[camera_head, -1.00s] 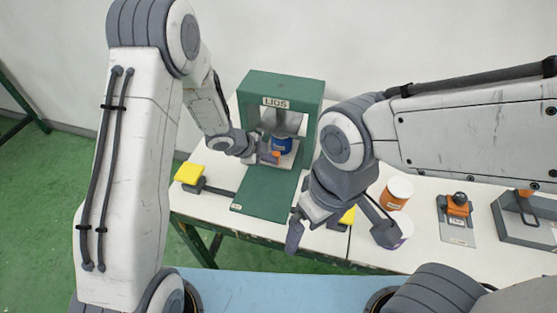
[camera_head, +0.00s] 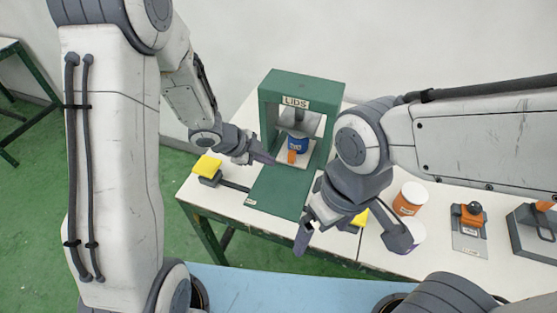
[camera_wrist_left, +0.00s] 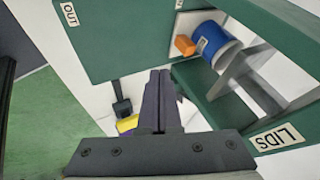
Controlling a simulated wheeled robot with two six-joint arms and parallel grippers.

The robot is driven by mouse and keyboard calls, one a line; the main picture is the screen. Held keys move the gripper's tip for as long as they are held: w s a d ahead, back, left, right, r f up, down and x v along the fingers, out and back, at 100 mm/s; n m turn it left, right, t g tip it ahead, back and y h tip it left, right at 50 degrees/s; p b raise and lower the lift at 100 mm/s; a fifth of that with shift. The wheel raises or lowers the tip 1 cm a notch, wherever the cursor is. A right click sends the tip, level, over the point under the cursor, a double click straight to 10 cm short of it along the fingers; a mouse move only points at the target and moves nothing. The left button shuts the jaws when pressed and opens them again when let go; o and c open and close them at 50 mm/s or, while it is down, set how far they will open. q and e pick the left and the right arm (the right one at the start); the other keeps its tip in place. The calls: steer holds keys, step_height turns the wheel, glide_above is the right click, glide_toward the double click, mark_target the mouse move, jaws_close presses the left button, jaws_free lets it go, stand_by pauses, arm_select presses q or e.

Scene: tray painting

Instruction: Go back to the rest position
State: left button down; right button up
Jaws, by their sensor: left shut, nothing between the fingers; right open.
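My left gripper (camera_head: 268,158) is just left of the opening of the green LIDS press (camera_head: 330,88). Its fingers (camera_wrist_left: 161,100) are closed together and empty in the left wrist view. Inside the press stands a blue tin (camera_head: 298,145) with an orange block (camera_head: 292,157) in front of it on a pale plate. They also show in the left wrist view, the blue tin (camera_wrist_left: 215,45) and the orange block (camera_wrist_left: 185,45), apart from the fingers. My right gripper (camera_head: 352,238) is open above the front table edge, its fingers spread wide.
A green board (camera_head: 275,192) extends from the press. A yellow pad (camera_head: 207,166) is at left, another (camera_head: 361,218) by my right gripper.

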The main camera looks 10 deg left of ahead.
arm_select(q)
steer(key=s+r+n+t+y, duration=0.1)
steer(key=s+r+n+y, duration=0.35)
steer(key=r+n, duration=0.4)
steer(key=s+d+r+n+g, duration=0.1)
steer(key=s+r+n+g, duration=0.1)
steer(key=s, duration=0.8)
steer(key=s+d+r+n+g, duration=0.2)
steer(key=s+r+g, duration=0.1)
steer(key=s, duration=0.8)
steer(key=shift+d, duration=0.25)
steer(key=shift+r+y, duration=0.1)
steer(key=shift+y, duration=0.15)
